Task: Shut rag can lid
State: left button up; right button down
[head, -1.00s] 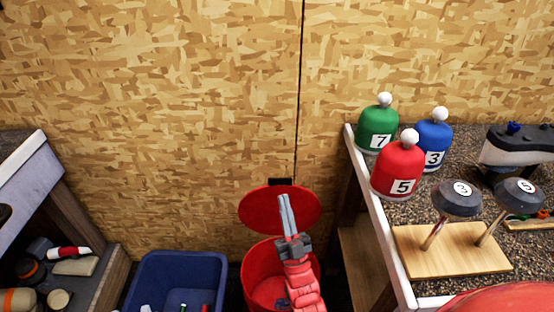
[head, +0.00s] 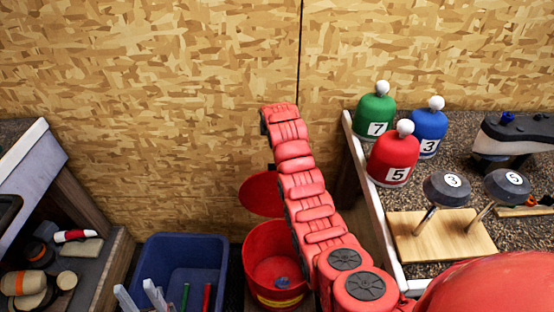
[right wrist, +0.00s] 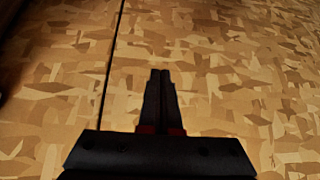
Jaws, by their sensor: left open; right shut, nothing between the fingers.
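The red rag can (head: 262,245) stands on the floor by the wall, its mouth open and a small blue thing inside. Its round red lid (head: 259,196) is raised behind the can, partly hidden by my right arm. My right arm crosses the can's right side and reaches up past the lid. The right gripper is hidden in the head view; in the right wrist view the right gripper (right wrist: 160,75) is shut and empty, facing the wall panel. My left gripper (head: 136,287) shows its pale fingers open and empty at the bottom left, over the blue bin's front-left corner.
The blue bin (head: 222,245) stands left of the can and holds green and red items. A workbench (head: 348,125) on the right bears numbered club covers and club heads on a wooden board (head: 405,222). A cluttered shelf (head: 85,258) is at the left.

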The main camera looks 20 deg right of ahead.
jog(key=s+r+g, duration=0.3)
jog(key=s, duration=0.1)
jog(key=shift+m, duration=0.3)
jog(key=f+p, duration=0.9)
jog(key=shift+s+d, duration=0.1)
jog(key=shift+d, duration=0.15)
jog(key=shift+s+a+f+p, duration=0.15)
jog(key=shift+s+f+p, duration=0.2)
jog(key=shift+p, duration=0.15)
dwell(0.6)
